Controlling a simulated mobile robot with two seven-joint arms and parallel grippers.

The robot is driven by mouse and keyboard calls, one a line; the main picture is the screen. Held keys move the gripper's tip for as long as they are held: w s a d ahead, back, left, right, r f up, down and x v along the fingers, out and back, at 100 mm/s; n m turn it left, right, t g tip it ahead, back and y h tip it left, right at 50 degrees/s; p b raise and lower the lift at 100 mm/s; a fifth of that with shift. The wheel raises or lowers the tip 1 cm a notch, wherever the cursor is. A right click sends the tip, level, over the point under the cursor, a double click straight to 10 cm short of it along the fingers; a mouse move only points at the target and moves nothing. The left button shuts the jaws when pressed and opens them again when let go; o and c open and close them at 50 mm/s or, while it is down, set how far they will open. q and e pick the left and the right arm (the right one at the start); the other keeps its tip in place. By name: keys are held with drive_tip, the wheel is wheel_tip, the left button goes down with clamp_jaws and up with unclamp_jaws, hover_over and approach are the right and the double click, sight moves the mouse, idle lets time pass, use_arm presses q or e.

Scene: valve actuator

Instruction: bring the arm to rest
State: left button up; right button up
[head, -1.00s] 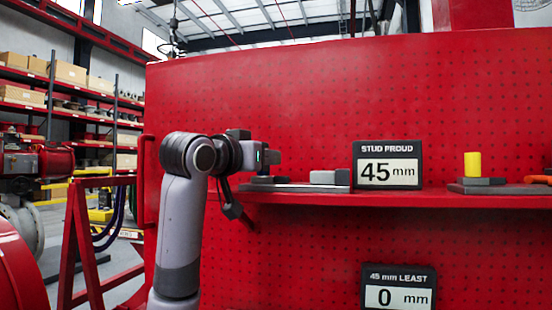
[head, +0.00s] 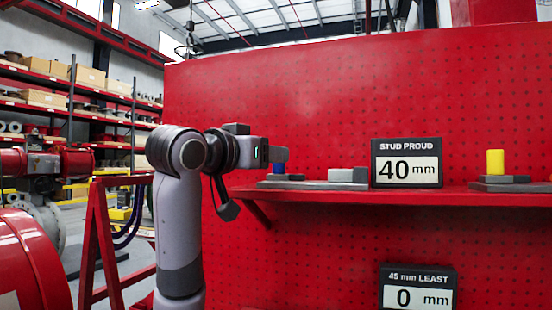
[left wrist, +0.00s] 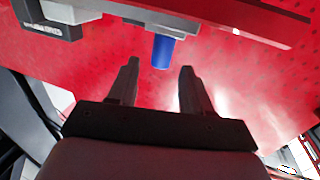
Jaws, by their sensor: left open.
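My left arm rises at the left of the head view and bends right at the elbow. My left gripper (head: 276,155) is at its end, in front of the left part of the red shelf. In the left wrist view the left gripper (left wrist: 158,90) shows two dark fingers spread apart with nothing between them. A blue cylinder (left wrist: 163,51) shows beyond the fingertips there, apart from them. In the head view a bit of the blue cylinder (head: 279,168) shows just below the gripper. My right gripper is not in view.
The red shelf (head: 400,197) juts from a red pegboard (head: 330,110). It holds a grey block (head: 347,175), a "STUD PROUD 40 mm" display (head: 407,163) and a yellow cylinder (head: 495,162). A "0 mm" display (head: 418,290) hangs below. A red stand (head: 100,240) is at left.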

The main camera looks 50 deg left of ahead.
use_arm(q)
drive_tip(key=shift+v, duration=1.25)
